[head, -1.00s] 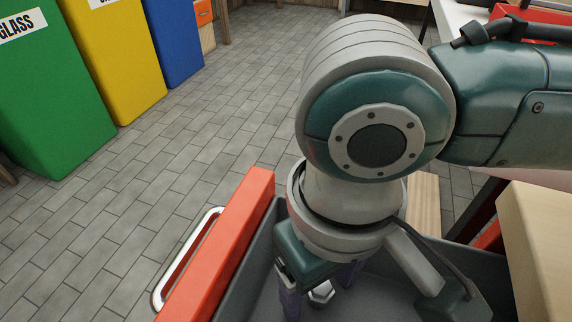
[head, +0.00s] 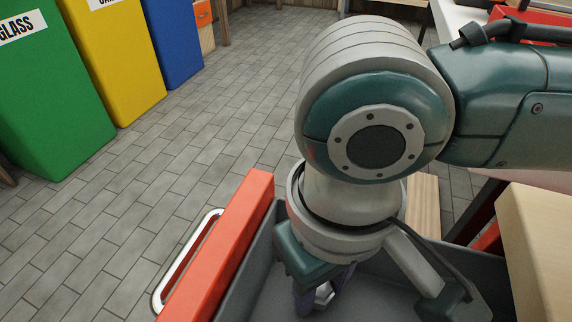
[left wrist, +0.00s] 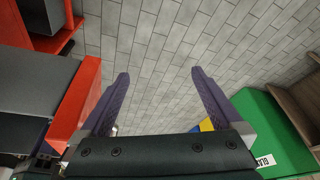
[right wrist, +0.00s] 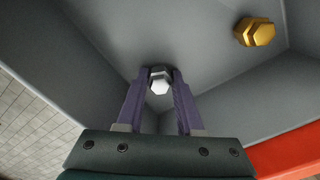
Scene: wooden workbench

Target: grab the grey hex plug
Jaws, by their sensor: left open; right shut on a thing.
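The grey hex plug (right wrist: 160,82) is between the fingertips of my right gripper (right wrist: 159,80) in the right wrist view, and both fingers touch it. In the head view the plug (head: 323,295) shows beside my right gripper (head: 321,292), low inside the grey drawer (head: 262,265). My right gripper is shut on the plug. My left gripper (left wrist: 158,78) is open and empty, with the tiled floor behind it in the left wrist view.
A gold hex plug (right wrist: 254,32) lies in the same drawer, apart from my right gripper. The drawer has a red front (head: 225,240) with a metal handle (head: 186,262). Green (head: 45,90), yellow (head: 122,60) and blue (head: 175,40) bins stand on the open floor.

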